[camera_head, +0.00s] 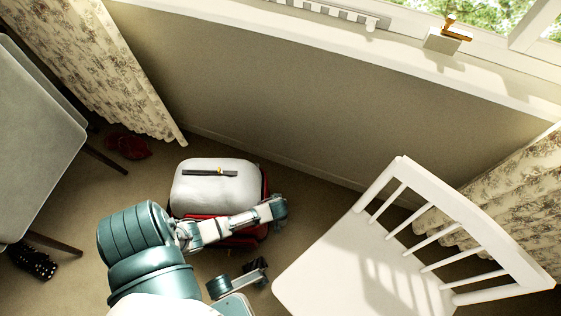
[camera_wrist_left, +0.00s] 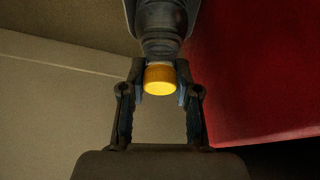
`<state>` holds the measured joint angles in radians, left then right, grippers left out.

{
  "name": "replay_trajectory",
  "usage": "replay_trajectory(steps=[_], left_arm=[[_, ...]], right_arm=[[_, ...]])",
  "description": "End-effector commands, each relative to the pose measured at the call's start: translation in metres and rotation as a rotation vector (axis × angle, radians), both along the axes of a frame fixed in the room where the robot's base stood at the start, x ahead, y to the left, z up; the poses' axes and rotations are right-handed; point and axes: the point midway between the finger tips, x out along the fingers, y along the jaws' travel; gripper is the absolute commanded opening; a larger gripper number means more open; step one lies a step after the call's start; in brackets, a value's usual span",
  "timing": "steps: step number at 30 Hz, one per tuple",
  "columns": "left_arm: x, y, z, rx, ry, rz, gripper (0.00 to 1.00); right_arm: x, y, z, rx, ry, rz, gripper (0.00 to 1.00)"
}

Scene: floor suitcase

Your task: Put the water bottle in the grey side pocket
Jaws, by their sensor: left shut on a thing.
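The water bottle (camera_wrist_left: 162,32) is dark with a yellow cap (camera_wrist_left: 160,80). My left gripper (camera_wrist_left: 160,85) is shut on it near the cap end, and the rest of its body runs out of the top of the left wrist view. In the head view my left gripper (camera_head: 277,207) is at the right side of the red suitcase (camera_head: 215,231), where the bottle cannot be made out. The suitcase's red side (camera_wrist_left: 260,70) stands right of the bottle in the wrist view. I cannot make out the grey side pocket. My right gripper (camera_head: 257,265) seems to show low in the head view, its fingers unclear.
A pale bundle (camera_head: 215,186) with a dark strip (camera_head: 209,173) lies on the suitcase. A white chair (camera_head: 370,262) stands to the right, a grey chair (camera_head: 35,140) to the left. The wall (camera_head: 290,120) is behind. A red item (camera_head: 127,146) lies on the floor.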

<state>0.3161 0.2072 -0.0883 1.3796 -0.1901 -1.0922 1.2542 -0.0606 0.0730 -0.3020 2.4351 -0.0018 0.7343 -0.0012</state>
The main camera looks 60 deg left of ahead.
Motion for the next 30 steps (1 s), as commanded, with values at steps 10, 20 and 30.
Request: replay_trajectory(steps=[10, 20, 30], left_arm=[[0.001, 0.0, -0.001, 0.0, -0.001, 0.0, 0.41], [0.001, -0.002, 0.009, -0.001, -0.003, 0.0, 0.41], [-0.009, -0.026, 0.081, -0.002, -0.013, 0.0, 0.41]], right_arm=[[0.004, 0.0, -0.001, -0.002, 0.003, 0.001, 0.4], [0.002, 0.0, 0.008, 0.0, -0.013, 0.001, 0.4], [-0.039, -0.003, 0.03, 0.009, 0.008, 0.003, 0.4]])
